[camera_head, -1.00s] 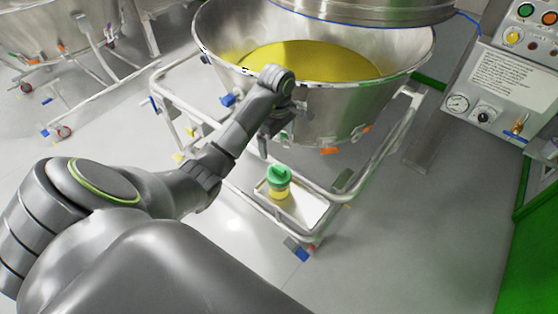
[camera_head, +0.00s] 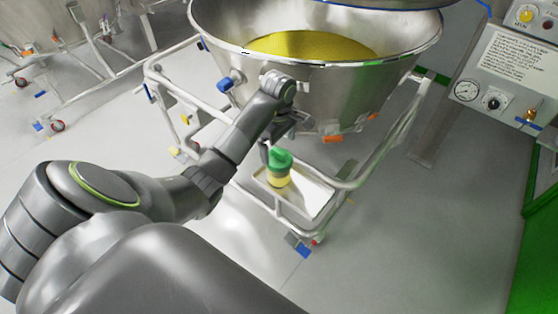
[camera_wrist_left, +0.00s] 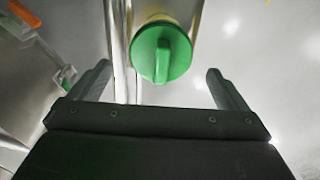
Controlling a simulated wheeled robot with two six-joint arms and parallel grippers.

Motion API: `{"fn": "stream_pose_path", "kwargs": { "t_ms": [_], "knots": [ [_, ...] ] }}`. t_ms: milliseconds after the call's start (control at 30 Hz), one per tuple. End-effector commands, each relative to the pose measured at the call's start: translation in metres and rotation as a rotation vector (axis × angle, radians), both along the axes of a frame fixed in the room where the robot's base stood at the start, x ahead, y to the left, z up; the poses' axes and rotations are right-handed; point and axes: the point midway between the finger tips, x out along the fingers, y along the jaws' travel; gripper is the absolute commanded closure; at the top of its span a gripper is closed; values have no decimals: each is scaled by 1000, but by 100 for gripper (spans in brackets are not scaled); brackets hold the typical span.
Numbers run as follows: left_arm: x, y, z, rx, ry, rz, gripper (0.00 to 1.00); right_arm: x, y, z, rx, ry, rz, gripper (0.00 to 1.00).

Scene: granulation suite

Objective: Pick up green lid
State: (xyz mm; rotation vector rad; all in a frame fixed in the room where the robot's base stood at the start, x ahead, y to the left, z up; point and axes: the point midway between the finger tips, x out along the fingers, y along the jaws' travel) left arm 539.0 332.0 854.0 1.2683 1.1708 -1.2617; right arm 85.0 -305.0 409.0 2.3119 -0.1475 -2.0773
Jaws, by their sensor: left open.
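The green lid (camera_head: 279,159) sits on a small yellow-filled jar (camera_head: 279,178) on a tray (camera_head: 312,197) low on the front of the bowl's frame. In the left wrist view the round lid (camera_wrist_left: 152,58) with its raised grip bar shows from above, ahead of and between the two fingers. My left gripper (camera_wrist_left: 160,80) is open and empty, with its fingers spread wider than the lid. In the head view the left gripper (camera_head: 268,150) is partly hidden by its own wrist and hangs just above and beside the lid. My right gripper is not in view.
A large steel bowl (camera_head: 330,95) of yellow powder stands right behind the left wrist. Its tubular frame (camera_head: 375,150) surrounds the tray. A control panel (camera_head: 510,70) stands at the right. The floor at front right is clear.

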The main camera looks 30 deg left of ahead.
Motion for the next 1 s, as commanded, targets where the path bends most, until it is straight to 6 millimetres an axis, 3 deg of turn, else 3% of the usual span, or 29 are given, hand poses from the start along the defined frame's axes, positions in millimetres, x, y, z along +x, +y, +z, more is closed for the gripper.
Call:
{"fn": "stream_pose_path", "kwargs": {
  "t_ms": [200,467,833,1000],
  "knots": [
    [-2,-3,-27,-3,5,1,3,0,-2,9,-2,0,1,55],
    [-2,-3,-31,-2,3,0,3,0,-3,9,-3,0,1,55],
    [-2,-3,-30,-2,3,0,50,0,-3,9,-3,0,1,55],
    [-2,-3,-30,-2,3,0,51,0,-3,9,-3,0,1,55]
  ]
}}
